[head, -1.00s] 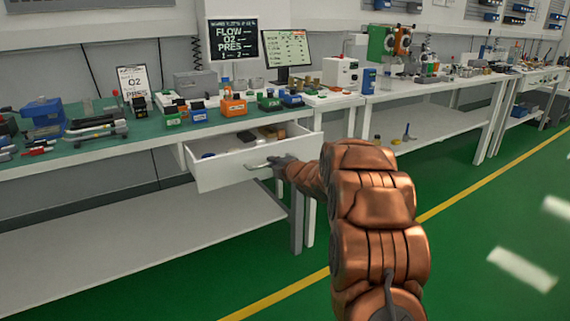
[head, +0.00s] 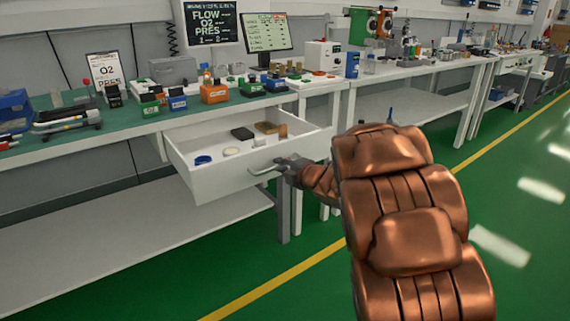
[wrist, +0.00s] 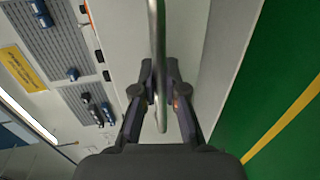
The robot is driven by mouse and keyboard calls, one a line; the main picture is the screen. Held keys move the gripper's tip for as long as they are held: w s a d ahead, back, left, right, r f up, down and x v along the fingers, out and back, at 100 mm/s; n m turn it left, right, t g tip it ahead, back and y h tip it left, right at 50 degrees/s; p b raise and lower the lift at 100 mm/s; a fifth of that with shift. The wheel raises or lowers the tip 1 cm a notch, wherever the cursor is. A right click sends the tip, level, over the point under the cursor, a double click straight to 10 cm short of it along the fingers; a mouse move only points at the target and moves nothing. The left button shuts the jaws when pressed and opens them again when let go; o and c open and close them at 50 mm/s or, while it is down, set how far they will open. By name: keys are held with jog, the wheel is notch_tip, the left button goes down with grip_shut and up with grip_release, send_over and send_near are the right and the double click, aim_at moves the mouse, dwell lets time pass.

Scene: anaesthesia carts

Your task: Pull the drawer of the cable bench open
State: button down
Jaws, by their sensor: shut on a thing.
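The white drawer (head: 235,185) of the bench stands well out from under the green worktop, open at the top. Inside it lie a blue ring (head: 203,160), a pale round piece (head: 231,151), a dark block (head: 242,133) and tan blocks (head: 270,128). My gripper (head: 286,165) is at the right part of the drawer's front, on the bar handle (head: 264,171). In the wrist view, the two fingers of my gripper (wrist: 161,97) close on the handle bar (wrist: 157,45) from both sides. The drawer's runners are hidden.
The green worktop (head: 130,124) carries small coloured boxes, a sign and a monitor (head: 266,33). A lower white shelf (head: 130,245) runs under the bench. A second bench (head: 420,70) continues to the right. The green floor (head: 310,290) in front is clear, with a yellow line.

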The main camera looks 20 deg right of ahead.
jog(key=shift+f, duration=0.1)
jog(key=c, duration=1.2)
grip_release()
jog(key=shift+s, duration=0.15)
jog(key=v, duration=1.2)
